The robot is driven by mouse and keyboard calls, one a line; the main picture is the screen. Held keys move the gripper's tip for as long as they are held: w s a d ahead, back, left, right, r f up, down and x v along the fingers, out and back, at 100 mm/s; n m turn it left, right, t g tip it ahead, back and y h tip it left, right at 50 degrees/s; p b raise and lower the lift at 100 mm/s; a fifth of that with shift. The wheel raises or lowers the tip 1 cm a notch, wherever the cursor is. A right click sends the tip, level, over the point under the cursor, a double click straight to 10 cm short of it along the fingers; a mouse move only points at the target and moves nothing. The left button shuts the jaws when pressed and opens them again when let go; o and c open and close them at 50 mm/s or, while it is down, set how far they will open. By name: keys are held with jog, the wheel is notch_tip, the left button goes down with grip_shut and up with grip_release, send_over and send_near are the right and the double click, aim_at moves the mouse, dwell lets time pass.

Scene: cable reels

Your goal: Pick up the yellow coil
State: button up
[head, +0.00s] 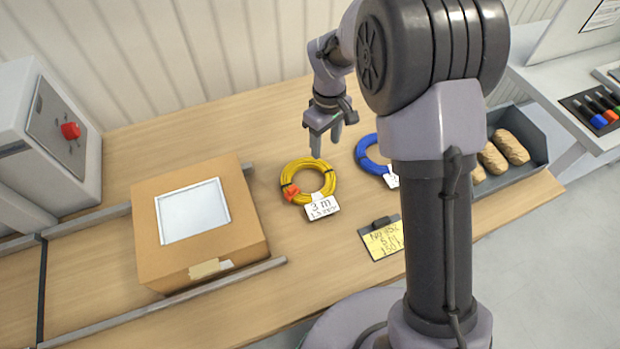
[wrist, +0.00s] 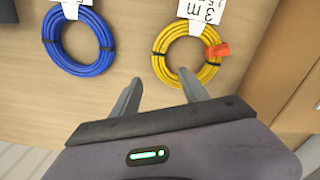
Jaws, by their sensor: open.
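The yellow coil (head: 286,179) lies flat on the wooden table, with an orange clip (head: 291,192) on its rim and a white tag (head: 322,207) marked "3 m" at its front edge. My gripper (head: 326,147) is open and empty, above the table just behind the coil in the head view. In the wrist view the yellow coil (wrist: 159,62) lies beyond the fingertips, ahead and to the right. My gripper (wrist: 160,82) shows there with its fingers spread and nothing between them. One fingertip overlaps the coil's near rim in that picture; I cannot tell whether they touch.
A blue coil (head: 364,158) with a white tag lies right of the yellow one, partly hidden by my arm. A cardboard box (head: 245,245) stands at left between metal rails. A clipboard with a yellow note (head: 383,242) lies in front. A grey bin (head: 540,140) holds several brown items.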

aim_at(324, 165)
notch_tip(324, 165, down, 4)
jog(key=shift+d+b, duration=0.15)
jog(key=shift+b, duration=0.25)
notch_tip(324, 165, down, 6)
jog(key=b, duration=0.2)
jog(key=shift+w+r+b, duration=0.1)
jog(key=shift+r+b, duration=0.05)
jog(key=shift+b, duration=0.25)
jog(key=shift+r, duration=0.15)
grip_shut()
dwell(0.4)
